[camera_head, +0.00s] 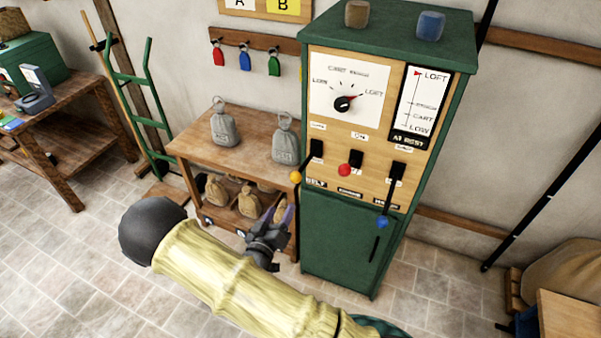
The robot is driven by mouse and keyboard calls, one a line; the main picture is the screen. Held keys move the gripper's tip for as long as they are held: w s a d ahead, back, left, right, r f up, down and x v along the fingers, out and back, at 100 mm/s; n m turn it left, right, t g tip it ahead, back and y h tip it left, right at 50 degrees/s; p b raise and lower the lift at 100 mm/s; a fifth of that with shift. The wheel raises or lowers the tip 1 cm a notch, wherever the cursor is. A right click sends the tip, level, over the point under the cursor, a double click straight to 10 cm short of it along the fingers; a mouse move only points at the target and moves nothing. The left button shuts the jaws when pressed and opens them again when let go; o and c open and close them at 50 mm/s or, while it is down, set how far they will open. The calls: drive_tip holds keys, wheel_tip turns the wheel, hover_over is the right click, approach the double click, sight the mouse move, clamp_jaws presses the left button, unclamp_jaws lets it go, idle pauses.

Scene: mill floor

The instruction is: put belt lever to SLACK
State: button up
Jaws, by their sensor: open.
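The green control cabinet (336,240) has a wooden front panel with three levers. The left lever, above a label that seems to read BELT (316,183), ends in a yellow knob (296,177) and slants down and left from its black slot. The middle lever has a red knob (344,170). The right lever has a blue knob (382,222) and hangs lower. The small position labels are too blurred to read. My gripper (285,218) is open and empty, below and left of the yellow knob and apart from it in the picture.
A dial (343,104) points toward LOFT, beside an indicator reading AT REST (408,138). A wooden table (188,148) with grey sacks stands left of the cabinet, smaller sacks on its lower shelf. A green hand truck (150,122) leans behind. Tiled floor (60,270) is clear at left.

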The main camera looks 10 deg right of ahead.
sight(298, 172)
drive_tip(key=p+x, duration=0.5)
drive_tip(key=x, duration=1.1)
drive_tip(key=shift+w+d, duration=0.1)
drive_tip(key=shift+w, duration=0.05)
